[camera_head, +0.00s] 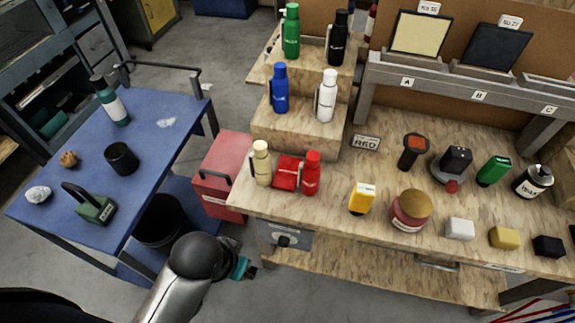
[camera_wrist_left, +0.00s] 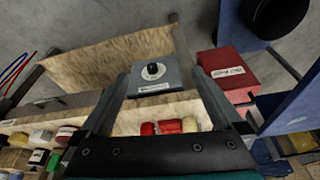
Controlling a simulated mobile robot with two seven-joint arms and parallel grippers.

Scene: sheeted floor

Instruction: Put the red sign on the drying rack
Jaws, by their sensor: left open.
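A small plate reading "RED" (camera_head: 366,143) lies on the wooden bench top, right of the stepped stand; no plain red sign shows. A grey rack (camera_head: 440,75) with slots marked A, B and C runs along the back of the bench. A cream panel (camera_head: 419,33) stands at A and a dark panel (camera_head: 495,47) at B. My left gripper (camera_head: 243,268) is low in front of the bench's left corner, well away from the plate. In the left wrist view it is open (camera_wrist_left: 160,80), with nothing held between the fingers. My right gripper is out of view.
Bottles stand on the stepped stand (camera_head: 310,128). A red bottle (camera_head: 311,173), red pouch (camera_head: 286,173), yellow box (camera_head: 362,198) and jar (camera_head: 410,211) line the bench front. A red toolbox (camera_head: 218,180) and blue table (camera_head: 165,130) are at left. A grey dial box (camera_head: 285,240) is under the bench edge.

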